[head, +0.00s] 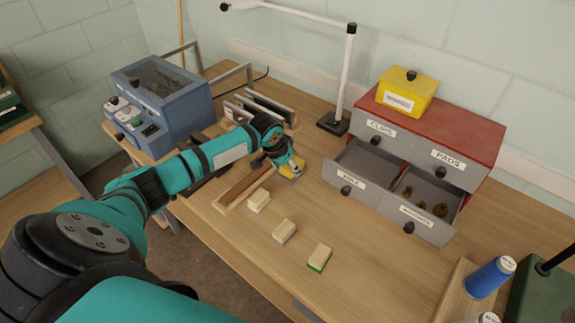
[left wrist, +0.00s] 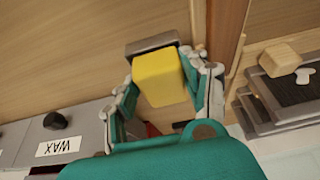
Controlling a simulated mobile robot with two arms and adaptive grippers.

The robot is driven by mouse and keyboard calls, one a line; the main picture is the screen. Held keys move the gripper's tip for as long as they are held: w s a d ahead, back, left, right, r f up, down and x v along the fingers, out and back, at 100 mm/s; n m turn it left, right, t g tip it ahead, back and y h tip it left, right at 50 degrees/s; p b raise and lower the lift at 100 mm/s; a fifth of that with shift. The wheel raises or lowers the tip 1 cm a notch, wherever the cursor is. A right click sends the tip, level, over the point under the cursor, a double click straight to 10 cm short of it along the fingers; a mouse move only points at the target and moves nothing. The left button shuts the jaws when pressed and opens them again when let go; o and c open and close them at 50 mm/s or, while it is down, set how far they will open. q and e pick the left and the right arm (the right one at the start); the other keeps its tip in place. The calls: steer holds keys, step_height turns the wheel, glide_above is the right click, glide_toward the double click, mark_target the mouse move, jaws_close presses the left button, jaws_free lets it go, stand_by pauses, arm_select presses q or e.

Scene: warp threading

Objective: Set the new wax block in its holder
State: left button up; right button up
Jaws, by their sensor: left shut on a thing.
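My left gripper (head: 288,166) is shut on a yellow wax block (head: 289,172), low over the workbench beside a brown strip. In the left wrist view the yellow block (left wrist: 160,75) sits between both fingers of the gripper (left wrist: 165,90). A grey piece (left wrist: 152,43), perhaps the holder, lies right at the block's far end. I cannot tell whether the block touches it or is seated in it. The open drawer labelled WAX (left wrist: 62,146) shows at lower left there. In the head view it is the left open drawer (head: 360,180), with an empty-looking inside. My right gripper is out of view.
Several pale blocks, one (head: 284,231) mid-front and one with a green base (head: 319,258), lie on the bench. The red-topped cabinet (head: 450,125) carries a yellow box (head: 407,92). A blue machine (head: 165,105), a lamp post (head: 344,75) and a blue spool (head: 488,278) stand around.

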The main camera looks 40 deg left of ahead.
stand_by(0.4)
arm_select(q)
steer(key=o, duration=1.3)
steer(key=v, duration=1.2)
